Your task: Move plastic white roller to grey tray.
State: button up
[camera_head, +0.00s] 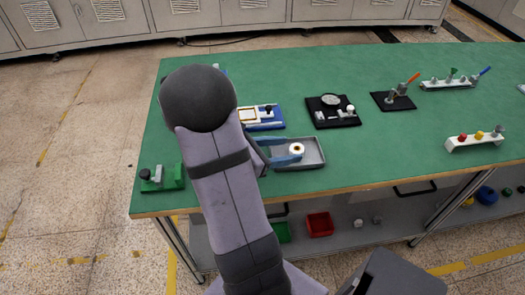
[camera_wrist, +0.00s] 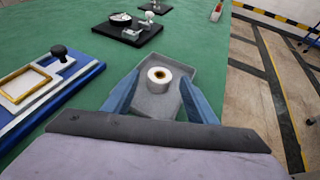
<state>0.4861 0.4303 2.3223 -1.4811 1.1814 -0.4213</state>
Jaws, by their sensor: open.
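The white roller (camera_head: 297,148) stands inside the grey tray (camera_head: 316,155) on the green table, and its golden-brown centre faces up. In the wrist view the roller (camera_wrist: 159,79) sits in the grey tray (camera_wrist: 160,106), between and beyond my gripper's blue fingers. My gripper (camera_head: 292,153) is open over the tray, with a finger on either side of the roller's near side. In the wrist view the gripper (camera_wrist: 160,88) shows both fingers spread apart and clear of the roller. My arm hides the tray's left part in the head view.
A blue fixture with a white frame (camera_head: 249,116) stands just behind the tray. A black fixture (camera_head: 333,112) and another black stand (camera_head: 393,101) are further right. A white rack (camera_head: 474,141) stands at the right. A green block (camera_head: 170,178) is at the left.

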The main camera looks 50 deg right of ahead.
jog(key=v, duration=0.9)
jog(key=shift+a, duration=0.1)
jog(key=shift+r, duration=0.1)
